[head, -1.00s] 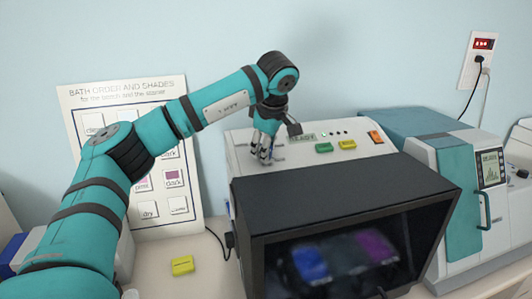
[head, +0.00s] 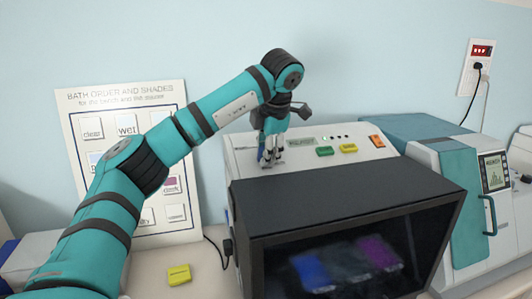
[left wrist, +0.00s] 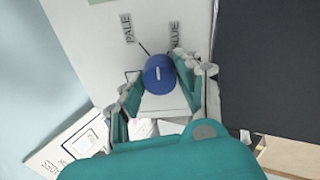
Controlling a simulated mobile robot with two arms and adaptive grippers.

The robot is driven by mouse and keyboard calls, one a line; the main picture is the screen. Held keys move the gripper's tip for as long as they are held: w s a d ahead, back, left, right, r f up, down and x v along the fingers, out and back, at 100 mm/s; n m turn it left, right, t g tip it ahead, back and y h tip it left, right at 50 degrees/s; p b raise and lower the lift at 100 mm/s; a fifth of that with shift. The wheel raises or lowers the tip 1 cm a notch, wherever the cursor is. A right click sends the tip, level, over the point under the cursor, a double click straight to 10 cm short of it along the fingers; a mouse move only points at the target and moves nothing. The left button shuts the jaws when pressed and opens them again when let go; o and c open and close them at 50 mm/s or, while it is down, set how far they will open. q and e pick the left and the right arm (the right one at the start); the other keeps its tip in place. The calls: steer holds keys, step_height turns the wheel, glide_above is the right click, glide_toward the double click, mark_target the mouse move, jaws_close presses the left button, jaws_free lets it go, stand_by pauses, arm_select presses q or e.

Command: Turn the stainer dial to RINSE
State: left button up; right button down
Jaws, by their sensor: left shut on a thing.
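The stainer's sloped white panel (head: 237,147) stands behind its dark hood. My left gripper (head: 270,160) comes down onto the left part of this panel. In the left wrist view, a round blue dial (left wrist: 158,75) with a short white mark sits between the fingers of my left gripper (left wrist: 162,77), which are shut on it. The white mark points roughly up the picture. Labels PALE (left wrist: 128,28) and BLUE (left wrist: 174,32) show beyond the dial. No RINSE label can be read. My right gripper is not in view.
The dark hood (head: 340,200) lies in front of the panel. A green button (head: 325,151), a yellow button (head: 348,148) and an orange switch (head: 377,141) are on the panel's right. A yellow block (head: 179,275) lies on the bench. A teal and white machine (head: 420,145) stands right.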

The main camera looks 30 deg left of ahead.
arm_select(q)
steer(key=n+b, duration=0.1)
steer(key=n, duration=0.3)
steer(key=shift+f+n, duration=0.1)
steer(key=shift+n, duration=0.2)
steer(key=n, duration=0.4)
steer(key=shift+n, duration=0.3)
steer(key=n, duration=0.4)
steer(key=shift+n+g+b, duration=0.3)
steer(key=shift+n+b, duration=0.35)
steer(key=shift+n, duration=1.85)
steer(key=o, duration=1.1)
steer(key=shift+o, duration=0.2)
steer(key=v, duration=1.2)
steer(key=shift+a, duration=0.25)
